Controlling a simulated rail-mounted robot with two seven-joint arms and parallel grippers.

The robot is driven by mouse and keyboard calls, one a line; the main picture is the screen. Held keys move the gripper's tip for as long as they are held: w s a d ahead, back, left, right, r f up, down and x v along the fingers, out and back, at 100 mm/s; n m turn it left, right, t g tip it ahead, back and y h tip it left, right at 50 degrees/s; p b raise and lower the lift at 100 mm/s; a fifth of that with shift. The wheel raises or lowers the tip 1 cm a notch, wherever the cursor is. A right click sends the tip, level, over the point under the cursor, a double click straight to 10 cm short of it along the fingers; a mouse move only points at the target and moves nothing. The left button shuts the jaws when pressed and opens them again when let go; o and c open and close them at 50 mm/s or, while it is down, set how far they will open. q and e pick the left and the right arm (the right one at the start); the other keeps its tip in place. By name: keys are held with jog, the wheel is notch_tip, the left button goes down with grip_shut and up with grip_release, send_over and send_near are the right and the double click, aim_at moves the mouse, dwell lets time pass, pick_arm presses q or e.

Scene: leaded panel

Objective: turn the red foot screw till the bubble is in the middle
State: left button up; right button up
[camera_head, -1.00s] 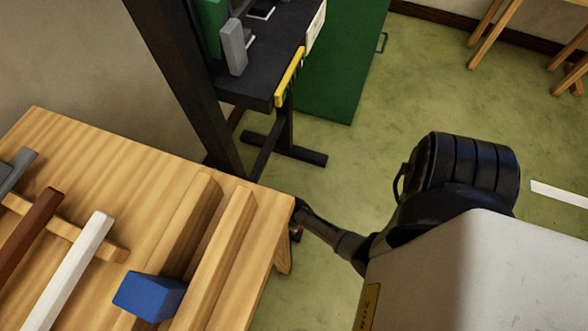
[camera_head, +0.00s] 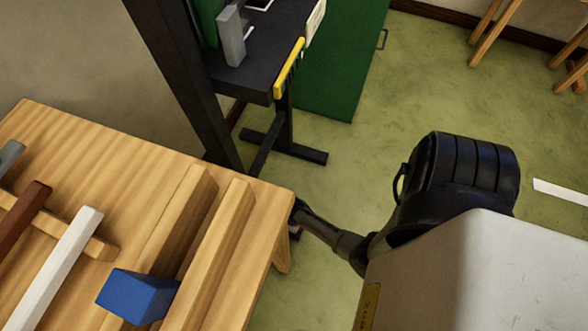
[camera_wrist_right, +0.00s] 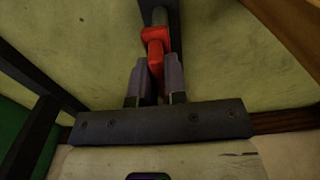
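The red foot screw (camera_wrist_right: 156,42) shows in the right wrist view, below a short grey stem under a dark part. My right gripper (camera_wrist_right: 156,66) has one finger on each side of its lower red piece, with no clear gap, so it looks shut on it. In the head view my right gripper (camera_head: 298,212) is at the bench's right corner, mostly hidden by the bench edge, with a small trace of red below it. My left gripper is not in view. No bubble or level vial can be made out.
The wooden bench (camera_head: 95,135) carries two wooden rails, a blue block (camera_head: 138,297), a white bar (camera_head: 58,265) and a brown bar (camera_head: 22,222). Behind it stand a dark stand (camera_head: 240,82) and a green cabinet (camera_head: 342,60). Open green floor lies to the right.

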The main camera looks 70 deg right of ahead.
grip_shut()
